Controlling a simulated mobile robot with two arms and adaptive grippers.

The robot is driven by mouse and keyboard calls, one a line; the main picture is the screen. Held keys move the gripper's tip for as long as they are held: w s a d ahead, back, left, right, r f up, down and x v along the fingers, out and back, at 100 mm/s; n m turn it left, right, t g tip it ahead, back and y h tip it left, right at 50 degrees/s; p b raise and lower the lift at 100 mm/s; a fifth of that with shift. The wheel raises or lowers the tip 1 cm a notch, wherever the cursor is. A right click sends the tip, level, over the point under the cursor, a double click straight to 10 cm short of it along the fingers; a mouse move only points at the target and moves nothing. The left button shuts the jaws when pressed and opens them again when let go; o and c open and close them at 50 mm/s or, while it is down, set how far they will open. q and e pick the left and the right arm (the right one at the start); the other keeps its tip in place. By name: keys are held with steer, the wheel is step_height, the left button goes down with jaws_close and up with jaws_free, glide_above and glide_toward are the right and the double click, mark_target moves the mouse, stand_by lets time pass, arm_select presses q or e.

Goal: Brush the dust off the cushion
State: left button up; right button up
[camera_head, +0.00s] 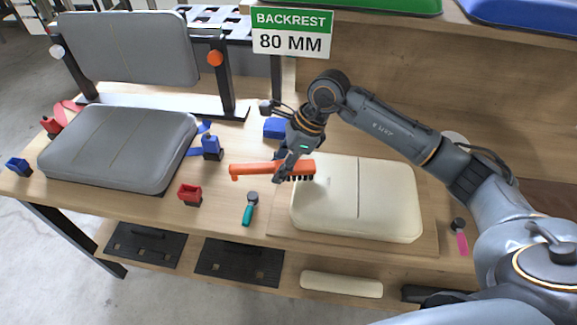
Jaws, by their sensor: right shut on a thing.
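A cream cushion (372,205) lies flat on a wooden board (429,240) at the right of the bench. A grey cushion (118,147) lies flat on the left of the bench. My right gripper (285,173) is shut on an orange brush (252,171) with dark bristles pointing down. The brush is held level, with its bristle end over the left edge of the cream cushion. I cannot tell whether the bristles touch it. No dust can be made out on either cushion. My left gripper is not in view.
Behind the grey cushion stands a grey backrest (133,48) between dark posts. A red clamp (190,194), blue clamp (211,147) and teal-handled tool (249,209) lie mid-bench. A pink-handled tool (461,239) lies at the right. A green sign (291,33) reads "BACKREST 80 MM".

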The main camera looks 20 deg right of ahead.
steer(key=shift+w+a, duration=0.15)
steer(key=shift+a, duration=0.1)
steer(key=shift+r+p, duration=2.2)
steer(key=shift+r, duration=2.35)
